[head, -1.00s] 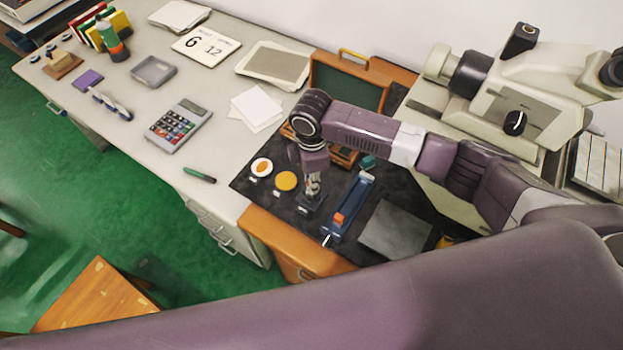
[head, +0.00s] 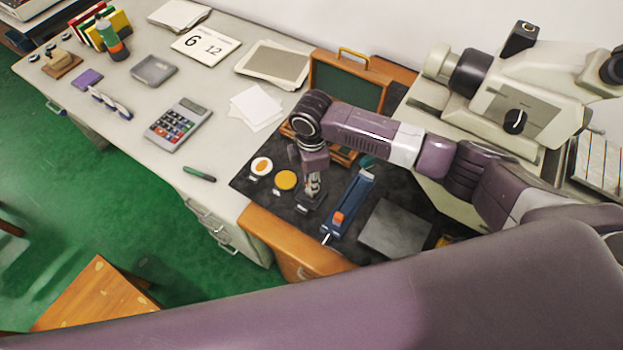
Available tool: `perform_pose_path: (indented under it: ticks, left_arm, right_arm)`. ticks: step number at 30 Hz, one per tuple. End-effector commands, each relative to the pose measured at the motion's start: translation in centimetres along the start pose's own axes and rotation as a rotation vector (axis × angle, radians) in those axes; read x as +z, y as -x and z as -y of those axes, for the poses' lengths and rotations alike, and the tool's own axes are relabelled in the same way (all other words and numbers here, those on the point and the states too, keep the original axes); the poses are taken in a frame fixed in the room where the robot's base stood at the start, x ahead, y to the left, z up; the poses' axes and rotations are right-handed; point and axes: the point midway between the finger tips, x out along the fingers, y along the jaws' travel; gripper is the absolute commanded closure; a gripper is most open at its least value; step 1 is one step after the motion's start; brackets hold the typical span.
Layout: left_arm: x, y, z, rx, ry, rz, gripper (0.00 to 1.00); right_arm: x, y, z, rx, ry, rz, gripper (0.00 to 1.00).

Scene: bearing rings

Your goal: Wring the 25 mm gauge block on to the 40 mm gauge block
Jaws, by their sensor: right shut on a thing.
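My right gripper (head: 309,198) points down over the dark mat (head: 262,197), just left of a blue holder with an orange part (head: 348,207). It is shut on a small gauge block, mostly hidden by the fingers. Its size marking is too small to read, and I cannot tell whether it touches anything below. I cannot make out a second gauge block apart from it. My left gripper is not in view.
A white dish (head: 261,167) and a yellow round pad (head: 285,180) lie left of the gripper. A grey plate (head: 394,229) lies to the right. An open wooden case (head: 347,85) and a microscope (head: 500,95) stand behind. A calculator (head: 178,125) lies further left.

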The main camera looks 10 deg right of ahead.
Motion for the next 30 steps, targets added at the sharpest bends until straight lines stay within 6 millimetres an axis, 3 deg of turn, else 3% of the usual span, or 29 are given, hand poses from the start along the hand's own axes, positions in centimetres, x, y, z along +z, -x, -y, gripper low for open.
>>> perform_pose_path:
  ticks: [30]
  left_arm:
    - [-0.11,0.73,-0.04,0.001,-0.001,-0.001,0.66]
  right_arm:
    - [0.11,-0.15,0.11,-0.003,0.312,0.002,1.00]
